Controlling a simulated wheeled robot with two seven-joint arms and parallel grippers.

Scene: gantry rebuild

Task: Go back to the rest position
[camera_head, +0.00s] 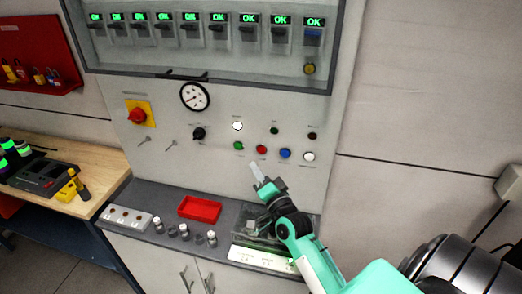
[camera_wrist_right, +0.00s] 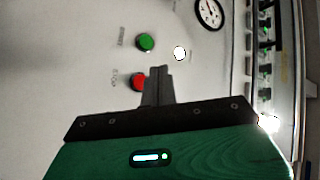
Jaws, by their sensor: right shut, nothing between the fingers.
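My right gripper (camera_head: 256,170) is raised in front of the grey control panel (camera_head: 350,80), just below its row of round buttons. Its fingers are shut and empty, and they also show in the right wrist view (camera_wrist_right: 158,72). In that view the fingertips lie over the panel close to the red button (camera_wrist_right: 138,82) and the white button (camera_wrist_right: 180,53), with the green button (camera_wrist_right: 146,42) above. Whether the tips touch the panel cannot be told. My right arm comes in from the lower right. My left gripper is not in view.
A ledge below the panel holds a red tray (camera_head: 200,209), a white socket strip (camera_head: 126,219) and several small metal parts. A wooden bench (camera_head: 95,160) stands at the left, under a red rack (camera_head: 40,50). The wall at the right is mostly clear.

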